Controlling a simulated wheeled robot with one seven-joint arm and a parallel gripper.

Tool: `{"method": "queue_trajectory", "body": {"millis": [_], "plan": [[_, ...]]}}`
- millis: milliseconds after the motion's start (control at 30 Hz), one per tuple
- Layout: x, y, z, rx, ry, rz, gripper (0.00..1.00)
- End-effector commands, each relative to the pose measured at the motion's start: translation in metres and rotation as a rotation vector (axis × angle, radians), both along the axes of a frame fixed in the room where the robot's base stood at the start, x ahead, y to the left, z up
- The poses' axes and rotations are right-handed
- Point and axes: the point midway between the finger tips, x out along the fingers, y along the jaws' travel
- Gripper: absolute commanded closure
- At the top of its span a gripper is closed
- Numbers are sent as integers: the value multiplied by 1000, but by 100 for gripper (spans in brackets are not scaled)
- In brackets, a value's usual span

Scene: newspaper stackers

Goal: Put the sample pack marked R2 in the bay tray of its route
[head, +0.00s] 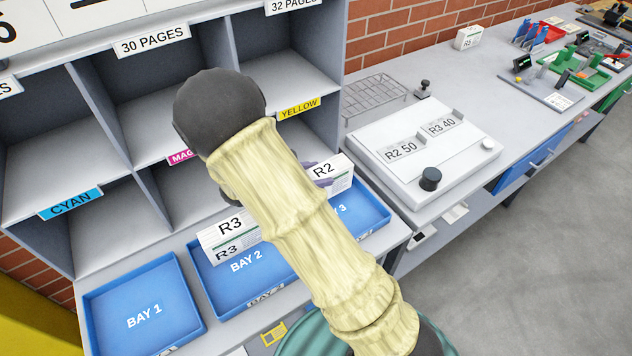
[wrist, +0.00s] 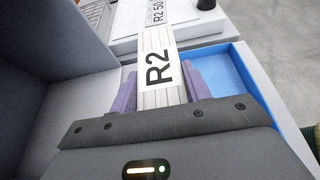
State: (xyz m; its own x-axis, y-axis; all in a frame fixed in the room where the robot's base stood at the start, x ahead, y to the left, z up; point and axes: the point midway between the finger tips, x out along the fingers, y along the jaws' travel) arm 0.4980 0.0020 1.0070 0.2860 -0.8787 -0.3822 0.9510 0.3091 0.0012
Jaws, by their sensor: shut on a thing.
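The white sample pack marked R2 (head: 328,170) is held between the purple fingers of my gripper (wrist: 163,84). The pack also shows in the wrist view (wrist: 157,62), its label facing the camera. It is at the back of the blue BAY 3 tray (head: 375,222), partly behind my arm in the head view. I cannot tell whether it touches the tray floor. In the wrist view the tray's blue wall (wrist: 262,85) runs to the right of the fingers. The BAY 2 tray (head: 215,283) has a white R3 pack (head: 230,235) at its back. The BAY 1 tray (head: 145,312) is empty.
Grey pigeonholes stand behind the trays, with CYAN (head: 70,203) and YELLOW (head: 298,108) labels. On the right bench are a white device (head: 425,150) with R2 50 and R3 40 cards, a wire rack (head: 375,95) and an R5 pack (head: 467,38).

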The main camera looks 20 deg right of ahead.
Motion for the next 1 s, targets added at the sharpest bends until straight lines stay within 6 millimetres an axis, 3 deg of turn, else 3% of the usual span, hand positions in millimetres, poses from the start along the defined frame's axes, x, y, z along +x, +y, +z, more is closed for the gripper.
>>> {"method": "queue_trajectory", "body": {"millis": [200,633,667,733,767,1000], "plan": [[0,0,-27,-3,2,0,92],[0,0,-34,-1,0,-1,92],[0,0,-35,0,1,-1,49],[0,0,-34,0,1,-1,35],[0,0,-34,1,2,-1,31],[0,0,-34,1,2,-1,31]]}}
